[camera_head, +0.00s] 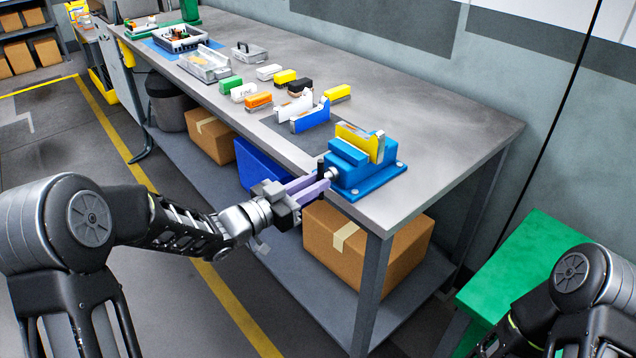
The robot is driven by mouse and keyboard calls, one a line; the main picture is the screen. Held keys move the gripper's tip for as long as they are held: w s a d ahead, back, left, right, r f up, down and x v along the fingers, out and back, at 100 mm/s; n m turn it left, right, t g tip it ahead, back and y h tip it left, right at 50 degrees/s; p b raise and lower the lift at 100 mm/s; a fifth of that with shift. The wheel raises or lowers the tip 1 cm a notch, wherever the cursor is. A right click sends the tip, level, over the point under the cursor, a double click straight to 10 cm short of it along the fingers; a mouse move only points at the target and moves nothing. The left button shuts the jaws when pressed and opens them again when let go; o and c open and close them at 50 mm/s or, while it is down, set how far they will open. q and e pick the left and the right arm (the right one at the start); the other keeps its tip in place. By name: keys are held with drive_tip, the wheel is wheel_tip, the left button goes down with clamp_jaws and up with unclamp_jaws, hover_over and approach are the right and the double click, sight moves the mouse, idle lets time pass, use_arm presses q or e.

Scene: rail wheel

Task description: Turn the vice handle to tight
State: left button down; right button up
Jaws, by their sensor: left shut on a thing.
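A blue vice (363,172) sits on the grey workbench near its front right corner. A yellow block (361,141) stands upright at the vice's jaws; whether it is clamped tight I cannot tell. The vice handle (321,168) is a short dark bar at the end of the screw on the vice's left side. My left gripper (318,184) reaches in from the left, and its purple-grey fingers are shut on the handle, partly hiding it. My right arm shows at the bottom right, but its gripper is out of view.
The workbench (440,128) carries several coloured blocks, a blue-and-white holder (310,117) and trays farther back. Cardboard boxes (345,240) and a blue bin (262,168) stand on the shelf below. A green-topped table (520,262) is at the right. The bench right of the vice is clear.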

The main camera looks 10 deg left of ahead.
idle(0.3)
use_arm(q)
drive_tip(key=m+b, duration=0.4)
drive_tip(key=b, duration=0.1)
drive_tip(key=shift+f+m+b, duration=0.1)
drive_tip(key=shift+m+b, duration=0.2)
drive_tip(key=shift+b, duration=0.1)
idle(0.4)
